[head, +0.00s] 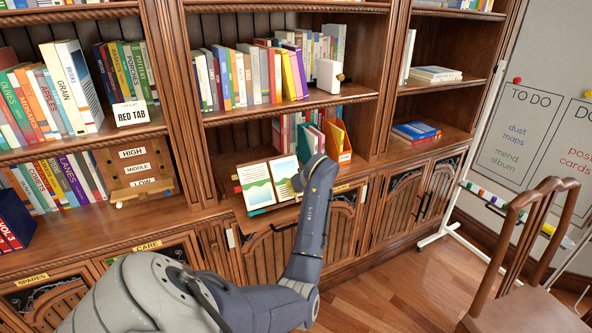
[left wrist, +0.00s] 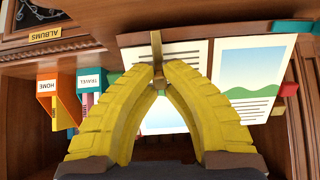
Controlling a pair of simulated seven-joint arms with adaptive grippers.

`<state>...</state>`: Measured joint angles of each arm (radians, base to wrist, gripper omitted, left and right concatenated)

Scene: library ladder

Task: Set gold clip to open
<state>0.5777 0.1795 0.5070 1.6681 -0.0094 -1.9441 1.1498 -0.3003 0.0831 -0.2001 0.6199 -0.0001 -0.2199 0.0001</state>
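The gold clip (left wrist: 156,46) is a narrow upright bar in the left wrist view, at the edge of an open picture book (left wrist: 248,112). My left gripper (left wrist: 159,74) has yellow fingers drawn together at the tips, with the clip's lower end between them. The book (head: 258,188) lies open on a ledge in the head view, showing landscape pictures. My left arm reaches its right page there and hides the clip and the fingertips. My right gripper is in neither view.
An orange HOME file (left wrist: 46,88) and a teal TRAVEL file (left wrist: 91,82) stand near the book. Full bookshelves surround it. A white box (head: 328,76) is on the shelf above. A wooden chair (head: 525,250) and a whiteboard (head: 535,120) stand at right.

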